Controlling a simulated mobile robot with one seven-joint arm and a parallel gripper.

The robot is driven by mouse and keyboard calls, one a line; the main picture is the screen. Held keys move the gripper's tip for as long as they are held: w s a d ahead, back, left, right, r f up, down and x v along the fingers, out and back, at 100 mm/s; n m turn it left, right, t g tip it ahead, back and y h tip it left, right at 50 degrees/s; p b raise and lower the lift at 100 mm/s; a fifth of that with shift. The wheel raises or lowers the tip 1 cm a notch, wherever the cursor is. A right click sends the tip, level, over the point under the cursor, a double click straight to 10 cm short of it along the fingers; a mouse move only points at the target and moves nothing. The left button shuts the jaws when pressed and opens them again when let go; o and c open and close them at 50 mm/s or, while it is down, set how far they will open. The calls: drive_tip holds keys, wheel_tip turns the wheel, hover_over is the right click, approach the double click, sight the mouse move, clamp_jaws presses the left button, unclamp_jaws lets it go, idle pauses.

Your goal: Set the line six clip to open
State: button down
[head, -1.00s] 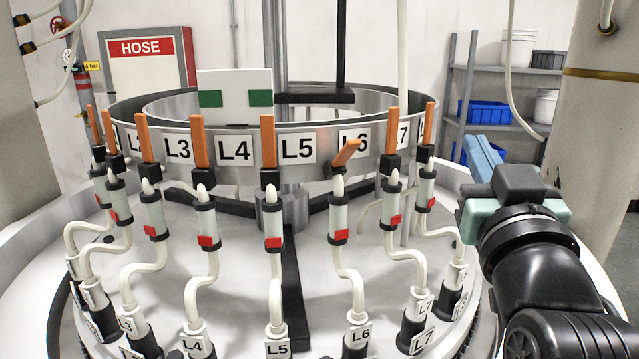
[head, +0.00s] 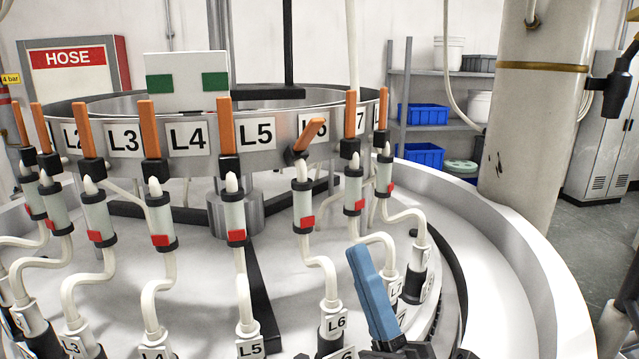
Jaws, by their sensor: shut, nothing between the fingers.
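The line six clip (head: 311,134) is an orange lever on a black block, on the metal ring in front of the L6 label (head: 317,126). It is tilted over to the upper right, while the neighbouring levers stand upright. Below it hangs the clear line six tube (head: 303,205) with a red mark, leading down to a socket labelled L6 (head: 336,322). My gripper (head: 358,252) shows blue fingers pointing up, shut and empty. It is low in the picture, below and right of the clip and apart from it. Its lower part is cut off by the picture's bottom edge.
The upright L5 clip (head: 225,125) stands left of line six, and the upright L7 clip (head: 350,125) is close on its right. Tubes and sockets crowd below the ring. A thick pillar (head: 530,120) stands at the right. The white basin rim (head: 500,230) is bare there.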

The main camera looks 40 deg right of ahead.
sight(316, 129)
drive_tip(key=p+x, duration=0.7)
drive_tip(key=x, duration=0.6)
drive_tip(key=shift+r, duration=0.15)
drive_tip(key=shift+w+r, duration=0.2)
drive_tip(key=shift+w, duration=0.05)
drive_tip(key=shift+d, duration=0.1)
drive_tip(key=shift+r, duration=0.4)
drive_tip(key=shift+w+r+b, duration=0.4)
drive_tip(key=shift+r+b, duration=0.2)
drive_tip(key=shift+r, duration=0.15)
drive_tip(key=shift+b+x, duration=0.5)
drive_tip(key=shift+x, duration=0.7)
drive_tip(key=shift+r, duration=0.1)
